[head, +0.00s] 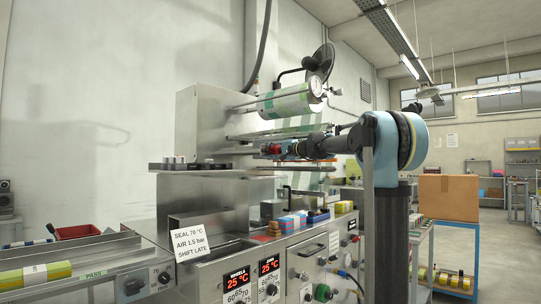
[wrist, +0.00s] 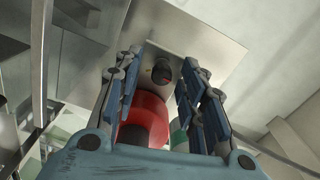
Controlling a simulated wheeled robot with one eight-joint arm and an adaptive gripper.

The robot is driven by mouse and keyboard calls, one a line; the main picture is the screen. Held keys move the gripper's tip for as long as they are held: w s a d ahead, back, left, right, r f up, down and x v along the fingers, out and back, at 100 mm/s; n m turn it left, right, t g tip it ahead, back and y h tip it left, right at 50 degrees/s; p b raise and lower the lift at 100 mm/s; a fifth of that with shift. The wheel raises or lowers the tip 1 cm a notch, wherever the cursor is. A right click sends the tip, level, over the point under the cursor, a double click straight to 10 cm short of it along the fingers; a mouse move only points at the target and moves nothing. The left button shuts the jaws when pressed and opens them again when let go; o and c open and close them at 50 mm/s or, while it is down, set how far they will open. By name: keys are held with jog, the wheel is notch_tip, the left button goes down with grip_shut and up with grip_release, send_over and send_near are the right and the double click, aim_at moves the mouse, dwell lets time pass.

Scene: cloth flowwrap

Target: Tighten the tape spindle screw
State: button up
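My gripper (head: 277,149) is at the end of my arm, reaching left across the front of the steel machine (head: 205,115), below the green and white film roll (head: 290,102). In the wrist view its two blue-padded fingers (wrist: 160,88) stand apart. A red cylindrical part (wrist: 147,108) with a dark end lies between them, close to the left finger, with a gap on the right. A dark round knob or screw head (wrist: 162,72) shows on a grey plate beyond. I cannot tell whether it is the tape spindle screw. A green piece (wrist: 179,135) is partly hidden by the right finger.
A steel shelf with several dark round parts (head: 178,165) juts out left of my gripper. A cardboard box (head: 449,197) stands at the right. Wrapped rolls (head: 35,274) lie at lower left.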

grip_shut()
jog(key=shift+s+m, duration=0.1)
jog(key=shift+m, duration=0.4)
dwell(0.4)
jog(key=m, duration=0.2)
jog(key=shift+m, duration=2.2)
grip_release()
